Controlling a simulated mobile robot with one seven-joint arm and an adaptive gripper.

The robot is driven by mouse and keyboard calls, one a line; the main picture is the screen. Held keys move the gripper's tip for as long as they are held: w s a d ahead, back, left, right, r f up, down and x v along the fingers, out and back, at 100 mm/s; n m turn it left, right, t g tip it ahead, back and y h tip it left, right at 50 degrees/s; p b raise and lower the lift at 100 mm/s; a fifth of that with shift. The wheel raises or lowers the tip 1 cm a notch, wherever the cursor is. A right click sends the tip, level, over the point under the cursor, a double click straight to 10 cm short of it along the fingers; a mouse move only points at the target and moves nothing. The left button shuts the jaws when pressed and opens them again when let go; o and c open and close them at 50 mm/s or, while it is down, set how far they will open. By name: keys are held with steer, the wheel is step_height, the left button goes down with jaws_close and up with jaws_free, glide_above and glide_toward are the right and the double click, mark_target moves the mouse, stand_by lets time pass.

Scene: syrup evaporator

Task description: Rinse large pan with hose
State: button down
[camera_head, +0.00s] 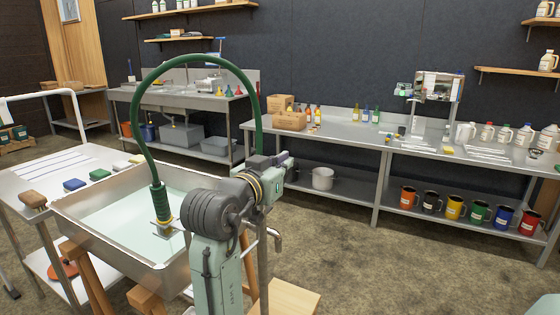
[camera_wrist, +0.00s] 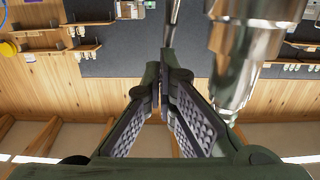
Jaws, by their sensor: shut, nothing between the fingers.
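The large pan (camera_head: 205,272) is a deep steel basin at lower left in the head view, with pale liquid or a pale floor inside. The green hose (camera_head: 205,59) arcs over the pan. Its thick ribbed end (camera_head: 158,199) hangs down into the pan, with a yellow ring and metal tip below. The other side of the hose drops behind my arm. My gripper (camera_wrist: 162,68) is shut and empty in the wrist view, its ribbed fingers meeting at the tips. A shiny metal cylinder (camera_wrist: 245,45) is close at its right. In the head view my gripper's fingers cannot be made out.
A white table (camera_head: 60,180) left of the pan holds several brushes and sponges. A long steel bench (camera_head: 350,130) stands at the back right with bottles on top and mugs (camera_head: 453,207) below. A sink bench (camera_head: 185,99) is at the back left. Floor at right is clear.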

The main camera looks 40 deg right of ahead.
steer(key=shift+w+d+f, duration=0.2)
steer(key=shift+d+f, duration=0.2)
steer(key=shift+d, duration=0.15)
stand_by(0.4)
